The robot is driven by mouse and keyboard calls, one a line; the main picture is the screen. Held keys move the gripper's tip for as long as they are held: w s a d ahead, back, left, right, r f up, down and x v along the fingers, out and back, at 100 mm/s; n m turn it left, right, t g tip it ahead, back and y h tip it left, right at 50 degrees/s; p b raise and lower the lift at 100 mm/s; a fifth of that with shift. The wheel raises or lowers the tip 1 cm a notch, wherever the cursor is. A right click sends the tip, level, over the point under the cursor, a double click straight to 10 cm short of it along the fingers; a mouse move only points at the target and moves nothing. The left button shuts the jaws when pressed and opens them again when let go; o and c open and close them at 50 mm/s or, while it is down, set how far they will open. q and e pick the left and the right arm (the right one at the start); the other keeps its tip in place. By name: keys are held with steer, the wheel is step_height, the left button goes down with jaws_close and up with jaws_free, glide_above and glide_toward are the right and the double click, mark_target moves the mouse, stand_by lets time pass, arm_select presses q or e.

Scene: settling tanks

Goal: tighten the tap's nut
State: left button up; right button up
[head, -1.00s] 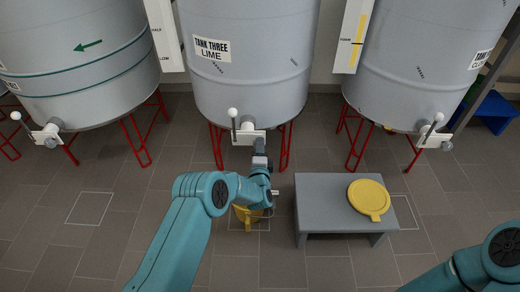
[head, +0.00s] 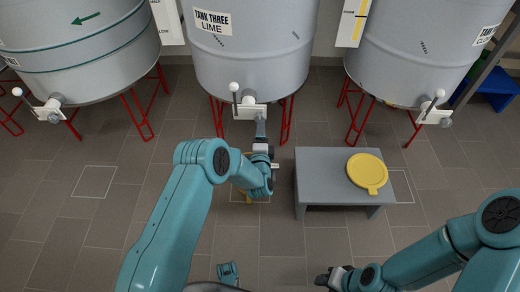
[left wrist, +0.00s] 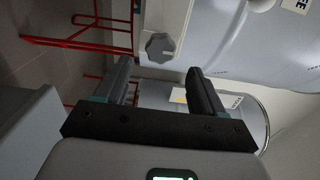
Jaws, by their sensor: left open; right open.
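The tap of tank three (head: 250,111) has a white plate and an upright lever with a pale knob (head: 234,87), at the foot of the grey tank. My left gripper (head: 261,124) is close in front of this tap in the head view and hides part of it. In the left wrist view, the grey lobed nut (left wrist: 160,46) shows beyond the tips of my open left fingers (left wrist: 158,70), roughly between them. The fingers look apart from the nut and nothing is between them. My right gripper (head: 335,278) is open and empty at the bottom, far from the tap.
A grey bench (head: 322,180) with a round yellow lid (head: 368,171) stands right of my left arm. Red tank legs (head: 287,120) flank the tap. Open tiled floor (head: 95,181) lies to the left.

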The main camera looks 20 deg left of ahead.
arm_select(q)
steer(key=p+v, duration=0.2)
steer(key=v, duration=0.9)
steer(key=shift+p, duration=0.3)
